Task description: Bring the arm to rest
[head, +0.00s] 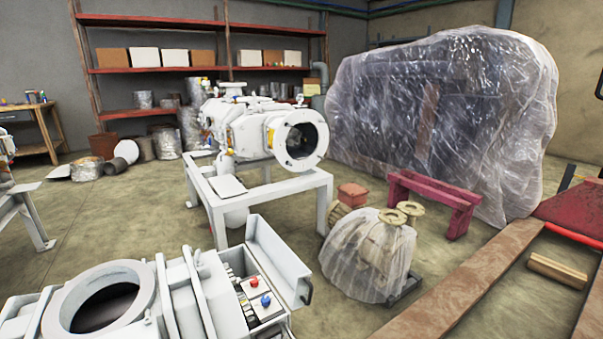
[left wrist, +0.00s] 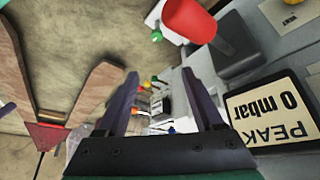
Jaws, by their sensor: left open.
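My left gripper (left wrist: 160,76) shows in the left wrist view, with its two dark fingers apart and nothing between them. Beside its right finger is a panel with a label reading "PEAK 0 mbar" (left wrist: 275,110). A large red knob (left wrist: 195,20) stands above the fingers in the picture, apart from them. In the head view, a white vacuum machine (head: 180,280) fills the lower left. Its open control box (head: 262,298) has a red and a blue knob. Neither arm shows in the head view, and my right gripper is in no view.
A second white machine (head: 265,130) stands on a white frame behind. A plastic-wrapped pump (head: 368,255) sits on the floor to the right, near a wooden beam (head: 465,285) and a red bench (head: 435,195). Some floor between the machines is clear.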

